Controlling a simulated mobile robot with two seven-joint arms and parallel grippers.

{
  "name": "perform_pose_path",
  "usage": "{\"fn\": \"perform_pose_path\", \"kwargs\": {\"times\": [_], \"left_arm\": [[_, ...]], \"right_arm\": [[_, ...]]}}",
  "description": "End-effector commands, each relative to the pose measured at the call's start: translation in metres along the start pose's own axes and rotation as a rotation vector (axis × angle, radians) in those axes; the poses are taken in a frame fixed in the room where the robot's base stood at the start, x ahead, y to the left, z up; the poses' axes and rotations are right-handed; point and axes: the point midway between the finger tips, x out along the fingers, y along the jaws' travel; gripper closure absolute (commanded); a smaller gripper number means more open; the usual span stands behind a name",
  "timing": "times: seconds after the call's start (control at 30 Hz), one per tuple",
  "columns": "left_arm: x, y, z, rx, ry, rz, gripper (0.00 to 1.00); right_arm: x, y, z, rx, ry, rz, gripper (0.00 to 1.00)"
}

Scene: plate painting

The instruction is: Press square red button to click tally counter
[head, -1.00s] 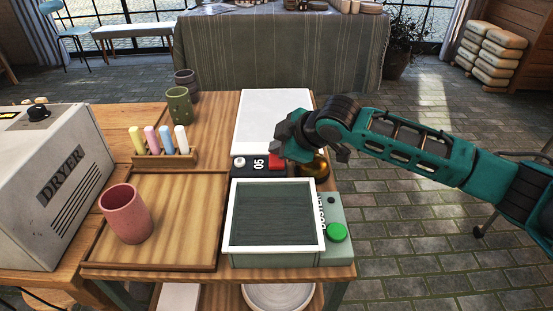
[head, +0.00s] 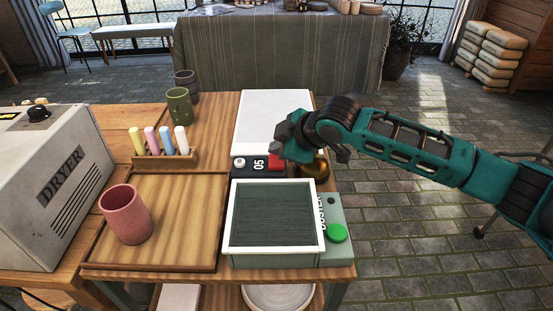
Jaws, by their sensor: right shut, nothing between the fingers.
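The tally counter (head: 244,173) is a dark box on the wooden table, with a display reading "05" and a pale round knob at its left. Its square red button (head: 274,160) shows at the counter's right end, partly hidden by my gripper. My right gripper (head: 277,148) is shut and empty, with its tip right at the red button. I cannot tell whether it touches or presses the button. My left gripper is not in view.
A brass round object (head: 318,168) sits just right of the counter, partly under my gripper. In front is the duster box (head: 229,220) with a green button (head: 337,233). A white board (head: 262,110) lies behind. A pink cup (head: 127,214) and chalk holder (head: 165,158) stand left.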

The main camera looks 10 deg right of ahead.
Motion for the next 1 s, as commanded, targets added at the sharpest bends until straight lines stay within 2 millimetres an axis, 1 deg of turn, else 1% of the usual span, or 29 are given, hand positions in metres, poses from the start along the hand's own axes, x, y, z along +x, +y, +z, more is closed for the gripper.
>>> {"fn": "perform_pose_path", "kwargs": {"times": [0.63, 1.0], "left_arm": [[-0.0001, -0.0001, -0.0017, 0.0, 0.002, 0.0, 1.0], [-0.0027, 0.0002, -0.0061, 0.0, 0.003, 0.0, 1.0]], "right_arm": [[0.0003, -0.0003, 0.0003, 0.0, 0.0, 0.0, 1.0], [0.0061, -0.0043, 0.0043, 0.0, 0.0, 0.0, 1.0]]}}
